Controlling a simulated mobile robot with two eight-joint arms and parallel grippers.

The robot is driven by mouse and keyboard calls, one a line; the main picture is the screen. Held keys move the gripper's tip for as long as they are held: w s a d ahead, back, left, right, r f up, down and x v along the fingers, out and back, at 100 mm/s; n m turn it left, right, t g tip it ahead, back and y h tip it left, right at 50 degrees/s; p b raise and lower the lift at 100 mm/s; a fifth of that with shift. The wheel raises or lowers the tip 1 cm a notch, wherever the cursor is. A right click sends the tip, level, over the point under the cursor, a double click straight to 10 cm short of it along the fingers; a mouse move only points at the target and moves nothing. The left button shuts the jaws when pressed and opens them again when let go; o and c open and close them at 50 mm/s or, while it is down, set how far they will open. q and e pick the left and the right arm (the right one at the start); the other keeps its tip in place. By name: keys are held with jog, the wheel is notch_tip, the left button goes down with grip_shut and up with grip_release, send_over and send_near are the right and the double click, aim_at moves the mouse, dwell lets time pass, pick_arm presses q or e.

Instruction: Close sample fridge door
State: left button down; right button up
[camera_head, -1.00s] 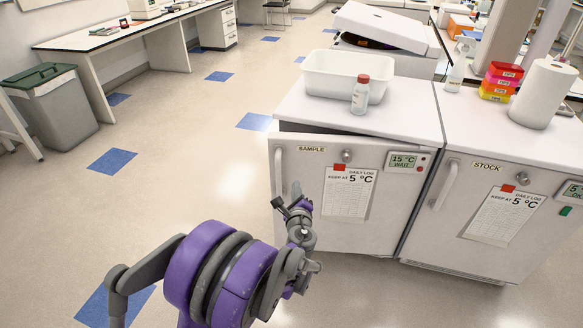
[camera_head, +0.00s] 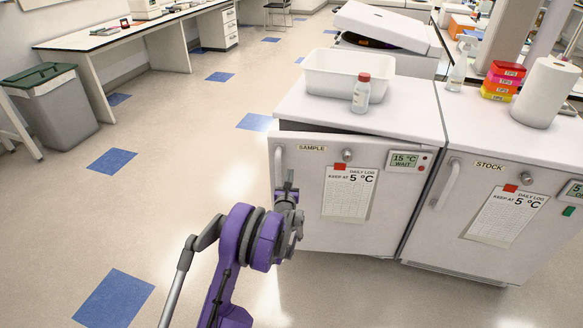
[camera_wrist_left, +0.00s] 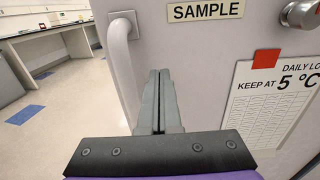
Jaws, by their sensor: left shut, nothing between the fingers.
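The sample fridge door (camera_head: 312,215) is white, with a SAMPLE label and a daily log sheet. It stands slightly ajar, with a dark gap under the fridge's worktop at its left. Its vertical handle (camera_head: 278,165) is on the left edge, and also shows in the left wrist view (camera_wrist_left: 120,70). My left gripper (camera_head: 289,178) is shut and empty in front of the door's left part, just right of the handle. In the left wrist view its fingertips (camera_wrist_left: 160,74) point at the door face below the label; I cannot tell whether they touch. My right gripper is not in view.
A white bin (camera_head: 345,75) and a red-capped bottle (camera_head: 361,95) stand on top of the sample fridge. The stock fridge (camera_head: 470,215) stands shut to the right. The floor at left is clear up to a grey waste bin (camera_head: 50,110).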

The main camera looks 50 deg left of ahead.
aim_at(292, 161)
pick_arm(q)
jog(key=x, duration=0.5)
jog(key=shift+w+a, duration=0.1)
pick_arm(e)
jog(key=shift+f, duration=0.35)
pick_arm(q)
jog(key=shift+b, duration=0.3)
